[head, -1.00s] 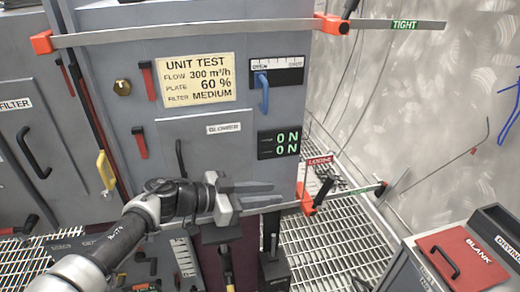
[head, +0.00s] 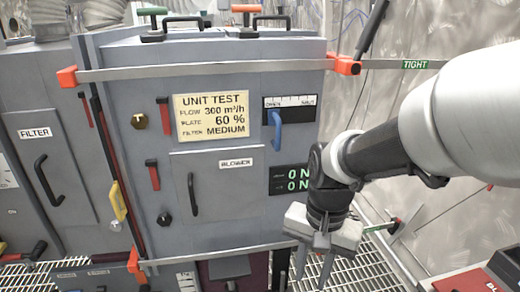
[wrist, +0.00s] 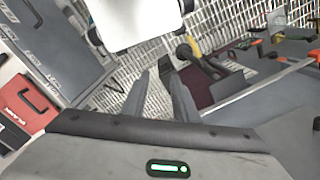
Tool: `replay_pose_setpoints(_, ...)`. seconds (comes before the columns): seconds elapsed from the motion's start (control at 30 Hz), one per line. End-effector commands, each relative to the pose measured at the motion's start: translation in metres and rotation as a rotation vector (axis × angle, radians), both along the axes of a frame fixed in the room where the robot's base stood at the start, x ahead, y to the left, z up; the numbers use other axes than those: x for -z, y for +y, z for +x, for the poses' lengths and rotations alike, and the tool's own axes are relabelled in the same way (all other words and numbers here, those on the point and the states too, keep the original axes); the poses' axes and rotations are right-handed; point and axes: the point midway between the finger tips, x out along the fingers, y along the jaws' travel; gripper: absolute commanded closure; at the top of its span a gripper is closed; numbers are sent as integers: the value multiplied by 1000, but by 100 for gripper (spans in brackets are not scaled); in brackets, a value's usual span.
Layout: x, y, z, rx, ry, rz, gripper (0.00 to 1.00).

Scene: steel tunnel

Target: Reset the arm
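My gripper (head: 313,272) hangs at the lower right of the grey cabinet in the head view, its fingers pointing down. The fingers stand apart with nothing between them. In the wrist view my gripper (wrist: 158,85) also shows two dark, parted fingers, with floor grating behind them. My arm reaches in from the right edge of the head view and bends down at the wrist. It covers part of the right wall and the area beside the green display.
The cabinet (head: 215,65) carries a blue handle (head: 276,130), a blower door (head: 222,205) and a lit display (head: 291,180). Metal straps (head: 200,70) with orange ends cross it. A red panel (wrist: 25,103) lies at the wrist view's left. Grating (head: 350,270) covers the floor.

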Motion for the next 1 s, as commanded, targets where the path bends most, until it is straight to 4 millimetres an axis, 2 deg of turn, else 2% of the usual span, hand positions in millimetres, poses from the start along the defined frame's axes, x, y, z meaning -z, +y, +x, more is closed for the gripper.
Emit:
replay_pose_setpoints(0.03,-20,-5,-4,-44,-67,35,73)
replay_pose_setpoints(0.2,-66,-16,-19,-214,-255,42,73)
replay_pose_setpoints(0.5,-110,-33,-44,-398,-463,-93,73)
replay_pose_setpoints(0.6,-120,-38,-52,-444,-511,-158,73)
replay_pose_setpoints(0.67,-143,-38,-51,-453,-508,-158,73)
replay_pose_setpoints(0.87,-186,-37,-51,-451,-505,-154,73)
replay_pose_setpoints(1.0,-225,-37,-51,-450,-506,-153,73)
